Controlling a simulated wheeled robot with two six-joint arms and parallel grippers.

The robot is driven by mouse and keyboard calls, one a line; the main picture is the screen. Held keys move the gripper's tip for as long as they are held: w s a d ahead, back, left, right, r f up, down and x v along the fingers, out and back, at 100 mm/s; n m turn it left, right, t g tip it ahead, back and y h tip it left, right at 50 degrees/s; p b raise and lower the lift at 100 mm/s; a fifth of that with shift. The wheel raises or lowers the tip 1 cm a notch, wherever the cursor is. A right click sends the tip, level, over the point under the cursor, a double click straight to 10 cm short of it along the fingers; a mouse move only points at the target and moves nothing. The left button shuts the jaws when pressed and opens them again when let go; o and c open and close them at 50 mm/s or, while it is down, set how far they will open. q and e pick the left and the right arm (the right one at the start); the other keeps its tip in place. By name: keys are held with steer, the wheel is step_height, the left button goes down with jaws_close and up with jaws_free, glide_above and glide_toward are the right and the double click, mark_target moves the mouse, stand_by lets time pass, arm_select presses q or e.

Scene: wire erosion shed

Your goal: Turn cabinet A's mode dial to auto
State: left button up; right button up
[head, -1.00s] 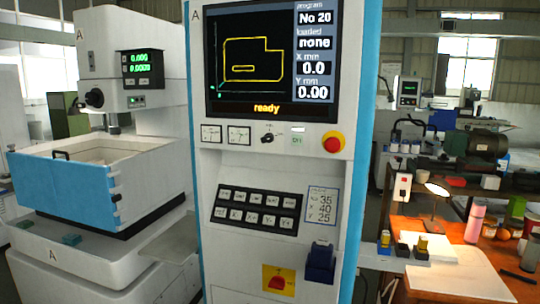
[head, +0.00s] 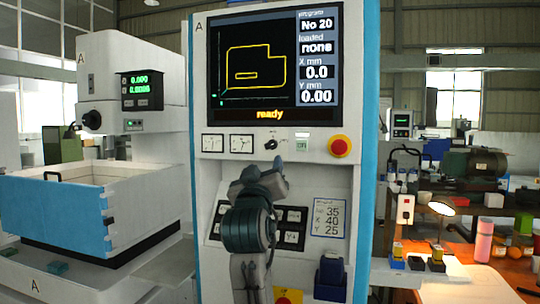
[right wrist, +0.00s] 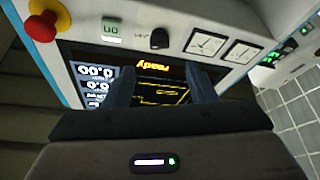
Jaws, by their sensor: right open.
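Cabinet A (head: 208,175) is a white control cabinet with blue edges and an "A" at its top left. Its mode dial (head: 271,143) is a small black knob below the screen; it also shows in the right wrist view (right wrist: 159,39). Its labels are too small to read. My right gripper (head: 264,172) is just below the dial in the head view. In the right wrist view its two fingers (right wrist: 162,82) are apart and empty, with the dial beyond them, not touched. My left gripper is not in view.
The screen (head: 268,65) reads "ready". Beside the dial are two gauges (head: 227,144), a small green-marked button (head: 302,144) and a red stop button (head: 340,147). My arm partly hides the keypad (head: 292,226). A machine (head: 125,60) stands left, a cluttered orange bench (head: 470,275) right.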

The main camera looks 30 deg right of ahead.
mark_target(270, 147)
steer(key=p+x, duration=0.2)
steer(key=x, duration=0.7)
steer(key=shift+d+r+p, duration=0.1)
steer(key=shift+d+p, duration=0.05)
steer(key=shift+p, duration=0.15)
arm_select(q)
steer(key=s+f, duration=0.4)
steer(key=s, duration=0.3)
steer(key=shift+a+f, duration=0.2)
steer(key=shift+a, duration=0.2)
arm_select(e)
steer(key=shift+w+d+r, duration=0.15)
steer(key=shift+w+d, duration=0.3)
steer(key=shift+w, duration=0.1)
steer(key=c, duration=1)
